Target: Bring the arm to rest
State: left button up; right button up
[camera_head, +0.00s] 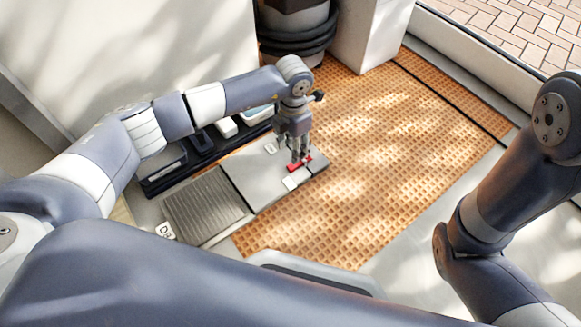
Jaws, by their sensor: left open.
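My left arm reaches in from the left, and my left gripper (297,158) points down over the grey tile (252,177). The gripper is open. A small red piece (301,164) lies at its fingertips near the tile's right part; I cannot tell whether the fingers touch it. A small white piece (291,182) lies just in front of the red one. My right arm stands at the right edge, and its gripper is out of view.
A ribbed grey panel (205,205) lies left of the tile. A black tray (178,173) with several items runs along the wall behind. An orange grid mat (370,150) spreads to the right, mostly clear. A dark bucket-like container (297,32) and a white block (371,35) stand at the back.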

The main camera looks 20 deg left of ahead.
pick_arm(q)
jog(key=shift+r, duration=1.75)
